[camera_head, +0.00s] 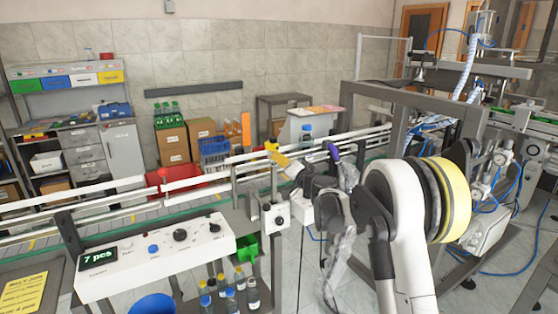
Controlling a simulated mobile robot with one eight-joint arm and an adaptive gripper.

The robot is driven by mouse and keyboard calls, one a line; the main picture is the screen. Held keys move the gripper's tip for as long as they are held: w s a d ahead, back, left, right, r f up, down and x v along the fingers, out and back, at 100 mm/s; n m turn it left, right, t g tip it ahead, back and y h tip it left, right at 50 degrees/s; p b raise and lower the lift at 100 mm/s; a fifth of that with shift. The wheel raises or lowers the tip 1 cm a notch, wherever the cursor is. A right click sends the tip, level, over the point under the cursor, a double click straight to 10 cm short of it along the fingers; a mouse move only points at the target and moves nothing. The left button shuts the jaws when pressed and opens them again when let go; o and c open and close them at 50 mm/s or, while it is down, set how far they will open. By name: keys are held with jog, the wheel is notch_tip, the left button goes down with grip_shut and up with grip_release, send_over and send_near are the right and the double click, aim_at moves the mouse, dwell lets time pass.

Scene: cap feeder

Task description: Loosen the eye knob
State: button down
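My gripper (304,152) is at the middle of the head view, reaching over the conveyor. Its two fingers look spread apart, with a yellow tip at the left and a purple tip at the right, and nothing shows between them. I cannot clearly pick out the eye knob. A small grey box (275,217) with a dark round spot on its face sits below and left of my gripper, at the near side of the conveyor, apart from the fingers. My wrist and arm hide part of the conveyor to the right.
The conveyor rails (120,206) run across the view. A white control box (155,256) reading "7 pcs" stands at the front left. Several capped bottles (229,299), a green bin (246,248) and a blue bowl (152,305) are below. A metal frame machine (392,143) stands right.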

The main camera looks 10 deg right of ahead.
jog(key=m, duration=0.4)
jog(key=shift+p, duration=0.35)
jog(key=m, duration=0.9)
jog(key=shift+m+p, duration=0.3)
jog(key=shift+p, duration=0.1)
jog(key=shift+m, duration=2.2)
jog(key=c, duration=1.2)
grip_release()
jog(key=shift+s, duration=0.1)
